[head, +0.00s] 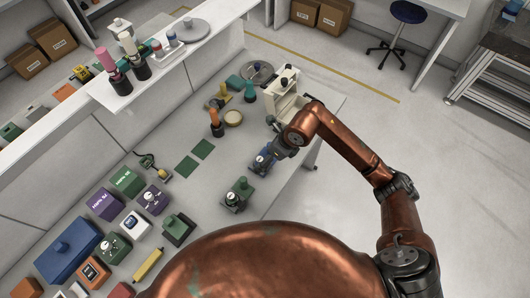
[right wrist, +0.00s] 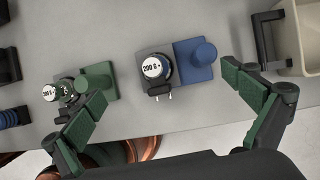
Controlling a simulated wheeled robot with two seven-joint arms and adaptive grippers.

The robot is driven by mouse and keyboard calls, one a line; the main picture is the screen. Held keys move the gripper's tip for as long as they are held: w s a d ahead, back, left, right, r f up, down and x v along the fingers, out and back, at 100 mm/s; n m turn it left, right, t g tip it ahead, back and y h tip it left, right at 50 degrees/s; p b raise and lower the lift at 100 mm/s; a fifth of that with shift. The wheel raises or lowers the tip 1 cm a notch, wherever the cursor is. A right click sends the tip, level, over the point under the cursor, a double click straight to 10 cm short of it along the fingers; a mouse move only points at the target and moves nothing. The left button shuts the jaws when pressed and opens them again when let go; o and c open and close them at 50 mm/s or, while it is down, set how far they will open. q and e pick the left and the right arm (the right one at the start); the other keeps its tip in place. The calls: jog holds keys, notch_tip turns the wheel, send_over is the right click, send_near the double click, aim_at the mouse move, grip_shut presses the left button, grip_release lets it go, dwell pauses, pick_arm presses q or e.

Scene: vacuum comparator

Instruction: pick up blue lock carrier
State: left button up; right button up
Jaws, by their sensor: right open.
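The blue lock carrier (head: 262,161) sits on the grey bench near its right edge. In the right wrist view the carrier (right wrist: 194,62) is a blue block with a round blue knob, joined to a dark part bearing a white-faced weight marked 200 g (right wrist: 154,68). My right gripper (head: 273,153) is over the carrier and partly hides it in the head view. In the right wrist view my right gripper (right wrist: 163,84) is open, its green-padded fingers wide apart on either side of the carrier, holding nothing. My left gripper is not in view.
A similar green carrier (head: 238,194) stands close by on the bench, near the left finger in the wrist view. A cream machine (head: 286,97) stands just behind my right gripper. Several coloured boxes and blocks cover the bench's left. Two green mats (head: 187,166) lie mid-bench.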

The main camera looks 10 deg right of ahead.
jog(key=shift+w+d+f+h, duration=0.15)
jog(key=shift+w+d+f, duration=0.1)
jog(key=shift+f, duration=0.3)
jog(key=shift+w+d+f+h, duration=0.15)
jog(key=shift+w+f, duration=0.1)
jog(key=shift+f, duration=0.25)
jog(key=shift+w+f, duration=0.1)
jog(key=shift+f, duration=0.25)
jog(key=x, duration=0.3)
jog(key=shift+d+f, duration=0.15)
jog(key=shift+f, duration=0.2)
jog(key=shift+w+f+b, duration=0.25)
jog(key=shift+f+b, duration=0.05)
jog(key=shift+f, duration=0.25)
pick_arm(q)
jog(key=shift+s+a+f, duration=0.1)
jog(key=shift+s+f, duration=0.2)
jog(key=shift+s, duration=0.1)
pick_arm(e)
jog(key=shift+c, duration=0.4)
jog(key=c, duration=0.8)
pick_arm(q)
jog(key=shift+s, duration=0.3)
pick_arm(e)
jog(key=shift+r, duration=0.1)
jog(key=c, duration=0.5)
